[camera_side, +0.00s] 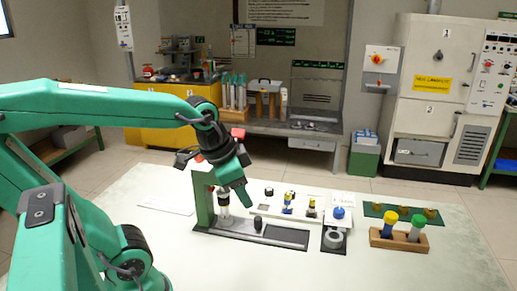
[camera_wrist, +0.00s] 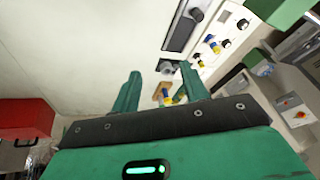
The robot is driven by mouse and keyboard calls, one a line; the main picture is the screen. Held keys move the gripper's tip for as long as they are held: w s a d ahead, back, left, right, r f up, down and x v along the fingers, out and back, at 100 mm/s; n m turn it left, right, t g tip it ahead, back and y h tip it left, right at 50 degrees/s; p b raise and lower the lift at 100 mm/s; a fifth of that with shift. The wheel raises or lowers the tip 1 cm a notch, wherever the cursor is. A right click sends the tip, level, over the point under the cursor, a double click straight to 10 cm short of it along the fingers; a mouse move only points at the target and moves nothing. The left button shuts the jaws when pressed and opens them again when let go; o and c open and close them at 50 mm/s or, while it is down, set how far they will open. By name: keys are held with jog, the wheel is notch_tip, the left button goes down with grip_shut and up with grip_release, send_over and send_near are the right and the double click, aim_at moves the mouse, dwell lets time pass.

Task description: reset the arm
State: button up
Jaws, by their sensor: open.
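My gripper (camera_side: 240,195) is raised above the white table in the side view, tilted downward near the green post of a fixture. In the wrist view its two green fingers (camera_wrist: 160,74) are spread apart with nothing held between them. A wooden block (camera_side: 398,241) at the table's right holds a blue rod with a yellow top (camera_side: 388,226) and a green rod with a pale top (camera_side: 416,230), both upright. The block also shows small beyond the fingers in the wrist view (camera_wrist: 158,91).
The fixture's dark base plate (camera_side: 275,234) lies below my gripper; its green post (camera_side: 203,197) stands close on the left. The table's front (camera_side: 300,272) is clear.

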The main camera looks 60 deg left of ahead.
jog(key=shift+s+d+r+n+t, duration=0.25)
jog(key=shift+s+d+n, duration=0.2)
jog(key=shift+s+n, duration=0.35)
jog(key=shift+s+d+r+n+t, duration=0.15)
jog(key=shift+s+d+n+t, duration=0.2)
jog(key=shift+s+n, duration=0.4)
